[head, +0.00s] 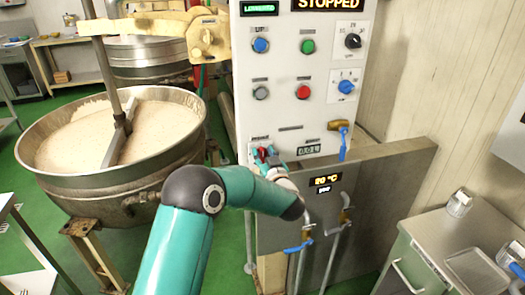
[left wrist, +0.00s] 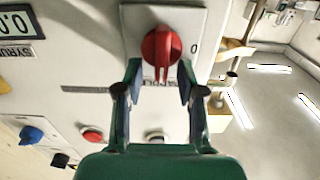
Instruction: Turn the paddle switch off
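The red paddle switch (left wrist: 162,50) sits on a light plate of the control panel. A "0" is marked beside it in the left wrist view. My left gripper (left wrist: 160,72) is open, with one fingertip on each side of the red handle and visible gaps between. In the head view the left gripper (head: 266,160) is at the panel's lower left corner, where it partly covers the switch. The panel's top display (head: 327,4) reads "STOPPED".
The white control panel (head: 284,122) carries several buttons and knobs. A blue-handled valve (head: 343,146) sticks out at its lower right. A large kettle of pale mass (head: 60,185) stands left of my arm. A metal cabinet (head: 440,262) stands at the right.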

